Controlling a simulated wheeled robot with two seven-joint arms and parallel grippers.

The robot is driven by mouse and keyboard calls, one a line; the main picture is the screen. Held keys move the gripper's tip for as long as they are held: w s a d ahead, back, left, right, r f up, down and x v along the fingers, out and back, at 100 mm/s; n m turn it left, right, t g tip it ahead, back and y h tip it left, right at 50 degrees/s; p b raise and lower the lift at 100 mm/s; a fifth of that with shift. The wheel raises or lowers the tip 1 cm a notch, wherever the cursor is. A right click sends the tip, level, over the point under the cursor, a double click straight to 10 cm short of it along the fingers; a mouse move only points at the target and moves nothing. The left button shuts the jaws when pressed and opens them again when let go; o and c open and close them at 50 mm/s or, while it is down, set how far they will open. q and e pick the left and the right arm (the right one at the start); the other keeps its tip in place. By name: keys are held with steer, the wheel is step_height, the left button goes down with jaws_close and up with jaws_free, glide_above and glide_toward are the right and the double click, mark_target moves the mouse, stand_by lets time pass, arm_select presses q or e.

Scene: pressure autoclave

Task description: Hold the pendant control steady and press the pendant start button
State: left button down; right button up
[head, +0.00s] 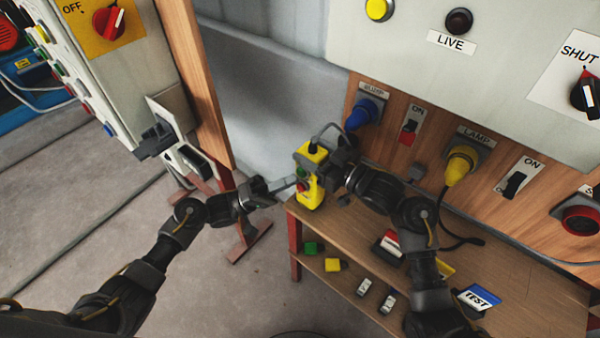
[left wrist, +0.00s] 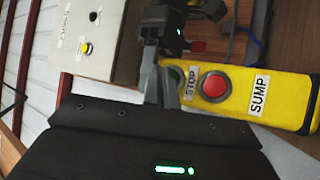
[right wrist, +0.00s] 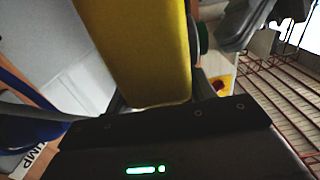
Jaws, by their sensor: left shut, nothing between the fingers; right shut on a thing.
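The yellow pendant control (head: 311,194), labelled SUMP, hangs above the shelf's left end. In the left wrist view its yellow body (left wrist: 280,95) shows a red STOP button (left wrist: 214,85) and part of a green button (left wrist: 175,74). My right gripper (head: 334,163) is shut on the pendant from the right; the pendant's yellow side (right wrist: 140,50) fills the middle of the right wrist view. My left gripper (head: 295,181) is shut and empty, its fingertips at the pendant's button face by the green button, partly hiding it. I cannot tell whether they touch it.
A wooden shelf (head: 345,228) lies below, with coloured blocks and cards on its lower level. Behind are a blue plug (head: 366,111), a yellow plug (head: 460,165) and switches on a wooden panel. A grey control box (head: 120,60) stands at left.

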arm_select(q)
steer(key=shift+s+a, duration=0.2)
steer(key=shift+s, duration=0.1)
steer(key=s+a, duration=0.1)
steer(key=s, duration=0.1)
steer(key=s+a, duration=0.2)
stand_by(0.6)
stand_by(0.5)
arm_select(e)
steer(key=o, duration=1.3)
steer(key=shift+o, duration=0.2)
